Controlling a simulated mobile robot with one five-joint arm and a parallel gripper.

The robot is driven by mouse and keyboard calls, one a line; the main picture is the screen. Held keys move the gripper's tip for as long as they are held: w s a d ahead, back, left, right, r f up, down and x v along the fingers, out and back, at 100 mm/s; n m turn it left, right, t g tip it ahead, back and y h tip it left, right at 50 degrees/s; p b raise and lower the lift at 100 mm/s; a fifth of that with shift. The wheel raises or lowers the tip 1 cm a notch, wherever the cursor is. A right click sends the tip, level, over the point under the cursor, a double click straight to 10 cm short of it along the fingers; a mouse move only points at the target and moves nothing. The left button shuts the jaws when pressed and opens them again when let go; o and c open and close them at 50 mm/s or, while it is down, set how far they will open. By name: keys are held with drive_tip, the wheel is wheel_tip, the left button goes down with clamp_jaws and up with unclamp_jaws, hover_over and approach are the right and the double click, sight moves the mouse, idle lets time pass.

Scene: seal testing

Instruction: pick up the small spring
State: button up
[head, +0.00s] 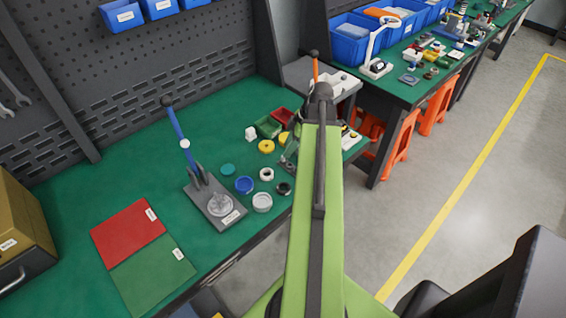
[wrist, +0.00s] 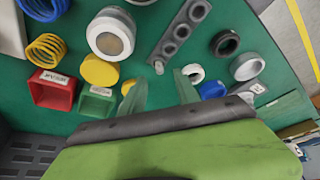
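In the wrist view a yellow coil spring (wrist: 47,48) stands at the upper left, beyond the red bin. A much smaller yellow piece (wrist: 128,87) shows beside my left finger, partly hidden; I cannot tell whether it is a small spring. A tiny grey piece (wrist: 158,67) lies just beyond the fingertips, its kind also unclear. My gripper (wrist: 160,88) is open, its two green fingers apart with bare green mat between them. It is over the workbench. In the head view my arm covers most of this area and no small spring can be made out.
Around the fingers are a yellow disc (wrist: 100,72), green bin (wrist: 95,105), red bin (wrist: 52,90), white ring (wrist: 194,72), blue part (wrist: 212,89) and grey holed plate (wrist: 168,49). A lever press (head: 207,203) stands left on the bench.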

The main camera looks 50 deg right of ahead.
sight(283, 159)
drive_tip(key=b+x, duration=0.3)
drive_tip(key=x, duration=0.1)
drive_tip(key=shift+f, duration=0.2)
drive_tip(key=shift+r, duration=0.2)
clamp_jaws()
